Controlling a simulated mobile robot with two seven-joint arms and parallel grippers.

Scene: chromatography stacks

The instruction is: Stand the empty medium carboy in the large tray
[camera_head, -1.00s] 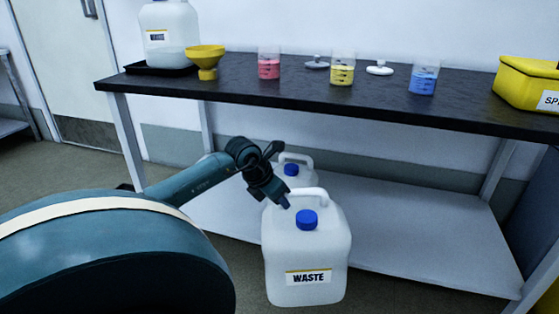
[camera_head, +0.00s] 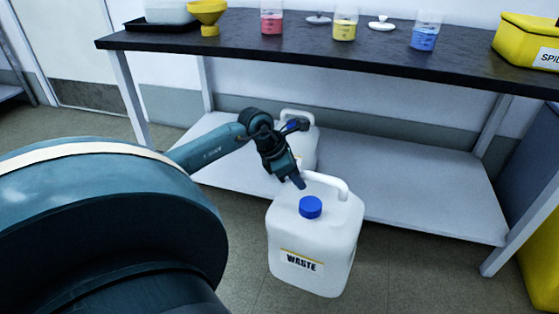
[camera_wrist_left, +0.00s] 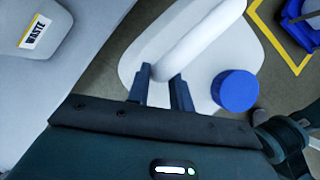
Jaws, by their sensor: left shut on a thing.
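A white carboy (camera_head: 318,235) with a blue cap and a WASTE label is in front of the lower shelf in the head view, leaning slightly in the picture. My left gripper (camera_head: 299,184) is shut on its handle. The left wrist view shows the fingers (camera_wrist_left: 160,82) on either side of the white handle, beside the blue cap (camera_wrist_left: 236,90). I cannot tell whether the carboy's base touches the floor. A second white carboy (camera_head: 303,150) stands behind on the lower shelf, partly hidden by my arm. A black tray (camera_head: 160,27) is on the bench at the left. My right gripper is out of view.
The black bench (camera_head: 240,44) holds a carboy (camera_head: 168,11) on the tray, a yellow funnel (camera_head: 207,14), several bottles and a yellow box (camera_head: 525,40). The lower shelf (camera_head: 420,195) is clear to the right. A yellow floor line (camera_wrist_left: 272,38) and a blue object (camera_wrist_left: 300,25) show in the wrist view.

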